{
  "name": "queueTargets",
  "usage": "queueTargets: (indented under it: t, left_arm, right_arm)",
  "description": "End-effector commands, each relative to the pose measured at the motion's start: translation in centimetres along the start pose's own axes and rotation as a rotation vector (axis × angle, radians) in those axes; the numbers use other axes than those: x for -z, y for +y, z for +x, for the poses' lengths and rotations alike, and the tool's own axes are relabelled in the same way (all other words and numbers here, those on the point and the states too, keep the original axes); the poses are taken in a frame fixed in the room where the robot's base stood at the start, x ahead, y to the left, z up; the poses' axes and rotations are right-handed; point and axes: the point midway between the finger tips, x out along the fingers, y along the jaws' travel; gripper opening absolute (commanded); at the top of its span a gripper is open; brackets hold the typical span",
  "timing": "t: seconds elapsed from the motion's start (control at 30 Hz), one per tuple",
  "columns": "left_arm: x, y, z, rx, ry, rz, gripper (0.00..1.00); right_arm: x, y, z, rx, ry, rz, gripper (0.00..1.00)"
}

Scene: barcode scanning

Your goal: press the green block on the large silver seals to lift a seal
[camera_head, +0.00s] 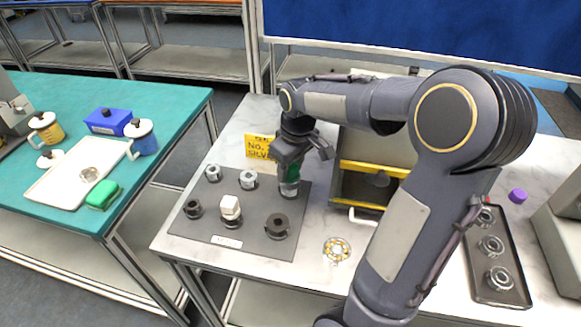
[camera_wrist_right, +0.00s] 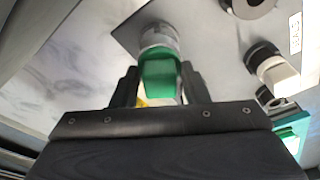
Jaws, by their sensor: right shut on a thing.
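The green block (camera_head: 291,171) is between the fingers of my right gripper (camera_head: 297,158), at the back right corner of a grey mat (camera_head: 248,243). A large silver seal (camera_head: 289,189) shows directly below the block; they appear to meet, but contact is hard to confirm. In the right wrist view the green block (camera_wrist_right: 160,75) is between the fingers of my right gripper (camera_wrist_right: 160,88). The silver ring (camera_wrist_right: 158,36) shows just beyond its end. My left gripper is not in view.
Smaller silver seals (camera_head: 247,179) and dark seals (camera_head: 277,226) stand on the mat. A white block (camera_head: 230,206) sits on one dark seal. A yellow sign (camera_head: 258,147) stands behind. An open grey box with yellow edges (camera_head: 372,169) and a dark tray (camera_head: 496,264) are to the right.

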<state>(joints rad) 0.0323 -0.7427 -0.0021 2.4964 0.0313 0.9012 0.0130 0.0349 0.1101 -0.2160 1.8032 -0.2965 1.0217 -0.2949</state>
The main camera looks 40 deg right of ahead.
Motion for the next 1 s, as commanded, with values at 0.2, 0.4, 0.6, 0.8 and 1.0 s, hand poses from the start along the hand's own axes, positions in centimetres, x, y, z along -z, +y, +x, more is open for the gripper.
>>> queueTargets:
  t: [0.2,0.4,0.6,0.8,1.0]
  left_arm:
    - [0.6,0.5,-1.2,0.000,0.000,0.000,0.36]
    - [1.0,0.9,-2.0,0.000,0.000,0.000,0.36]
    - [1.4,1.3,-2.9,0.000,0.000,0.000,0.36]
    - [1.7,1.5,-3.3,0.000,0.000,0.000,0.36]
    - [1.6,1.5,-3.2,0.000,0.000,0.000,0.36]
  right_arm:
    - [0.3,0.0,-1.7,-0.001,0.002,0.000,0.14]
    - [0.5,0.0,-2.9,-0.001,0.003,0.000,0.14]
    - [0.7,0.0,-4.0,-0.001,0.002,0.000,0.14]
    - [0.7,0.0,-4.7,-0.001,0.002,0.000,0.14]
    - [0.7,0.0,-4.6,-0.001,0.002,0.000,0.14]
